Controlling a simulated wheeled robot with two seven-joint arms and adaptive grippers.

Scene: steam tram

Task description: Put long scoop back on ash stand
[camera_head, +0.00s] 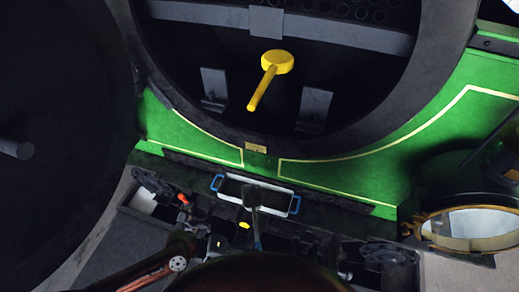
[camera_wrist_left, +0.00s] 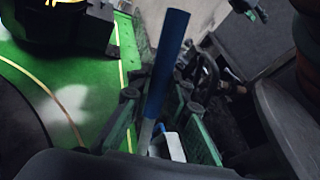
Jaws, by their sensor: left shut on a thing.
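The long scoop has a dark grey head (camera_head: 252,196) and a thin shaft. Its blue handle (camera_wrist_left: 167,55) stands up between the fingers of my left gripper (camera_wrist_left: 160,115) in the left wrist view. My left gripper is shut on that handle. In the head view the left gripper (camera_head: 225,245) is low in the middle, in shadow. The scoop head overlaps a white-rimmed tray (camera_head: 272,211) with blue end handles; whether they touch I cannot tell. I cannot clearly pick out the ash stand.
A large dark door (camera_head: 55,130) stands open at the left.

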